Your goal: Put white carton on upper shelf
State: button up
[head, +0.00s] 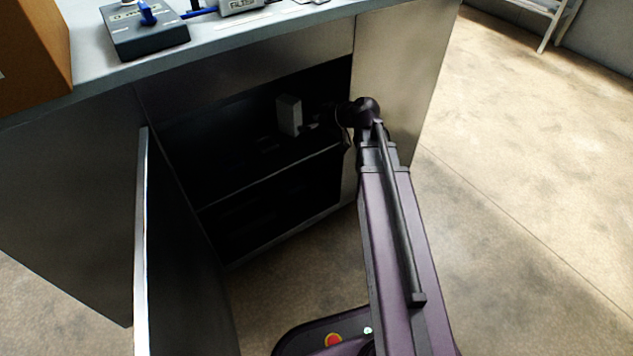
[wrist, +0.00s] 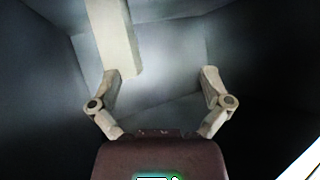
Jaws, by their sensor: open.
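The white carton (head: 289,115) stands upright on the upper shelf (head: 240,186) inside the dark open cabinet in the head view. My gripper (head: 310,124) is inside the cabinet, just right of the carton, and is dark and hard to make out there. In the wrist view my gripper (wrist: 161,80) is open with nothing between its fingertips. The pale carton (wrist: 113,35) shows in the wrist view beyond the left finger. Whether that finger touches it I cannot tell.
The open cabinet door (head: 142,240) stands at the left of the opening. The counter (head: 230,32) above holds a dark device (head: 145,32) with a blue lever and an orange-brown box (head: 30,50). A lower shelf space is in deep shadow.

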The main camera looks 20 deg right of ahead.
jog(key=s+a+f+m+g+h, duration=0.1)
jog(key=s+f+m+g+h, duration=0.2)
jog(key=s, duration=0.5)
jog(key=s+a+f+m+g+h, duration=0.1)
jog(key=s+f+m+g+h, duration=0.3)
jog(key=s, duration=0.5)
jog(key=shift+a+f+g+h, duration=0.4)
jog(key=shift+f+g+h, duration=0.2)
jog(key=shift+f+h, duration=0.4)
jog(key=shift+f, duration=0.1)
notch_tip(320, 180, up, 3)
jog(key=p, duration=0.2)
jog(key=shift+f+p, duration=0.15)
jog(key=shift+p, duration=0.25)
